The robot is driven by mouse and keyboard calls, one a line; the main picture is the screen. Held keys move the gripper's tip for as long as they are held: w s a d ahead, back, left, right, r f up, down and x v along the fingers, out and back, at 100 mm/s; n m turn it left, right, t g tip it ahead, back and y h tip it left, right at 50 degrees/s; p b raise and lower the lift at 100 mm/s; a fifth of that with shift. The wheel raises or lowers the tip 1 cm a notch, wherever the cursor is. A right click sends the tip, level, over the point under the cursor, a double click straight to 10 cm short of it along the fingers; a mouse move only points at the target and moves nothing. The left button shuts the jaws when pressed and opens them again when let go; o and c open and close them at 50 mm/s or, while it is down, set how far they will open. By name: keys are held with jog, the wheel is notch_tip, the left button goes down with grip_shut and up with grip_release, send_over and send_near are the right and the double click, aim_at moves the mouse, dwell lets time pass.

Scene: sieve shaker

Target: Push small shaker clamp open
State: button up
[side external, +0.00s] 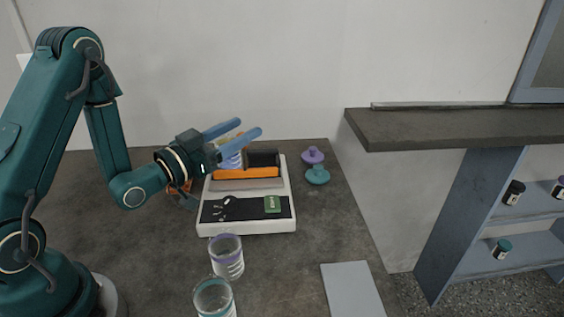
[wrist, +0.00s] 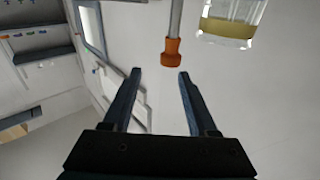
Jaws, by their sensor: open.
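The shaker (side external: 245,225) is a white-based machine on the table, with a black front panel, a green display and an orange bar (side external: 246,174) across it. My gripper (side external: 250,127) is open above the back left of the shaker, its two blue fingers pointing right. In the wrist view, my gripper (wrist: 160,72) shows empty and spread. A grey rod with an orange end (wrist: 171,52) appears just past the fingertips, between their lines; it may be the clamp, but I cannot tell. An orange part (side external: 180,188) shows at the shaker's left, partly hidden by my wrist.
A purple knobbed piece (side external: 313,155) and a teal one (side external: 317,175) stand right of the shaker. Two clear jars, purple-rimmed (side external: 227,257) and teal-rimmed (side external: 214,299), stand in front. A grey plate (side external: 352,290) lies front right. A clear vessel with yellowish contents (wrist: 230,27) is near the fingers.

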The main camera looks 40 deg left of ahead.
jog(key=shift+n+g+y, duration=0.3)
jog(key=shift+w+a+f, duration=0.15)
jog(key=shift+w+f, duration=0.2)
jog(key=shift+w, duration=0.45)
jog(key=shift+w+a+f, duration=0.2)
jog(key=shift+w+f, duration=0.15)
jog(key=shift+w, duration=0.5)
jog(key=shift+w+a+f, duration=0.15)
jog(key=shift+w+f, duration=0.2)
jog(key=shift+w, duration=0.45)
grip_shut()
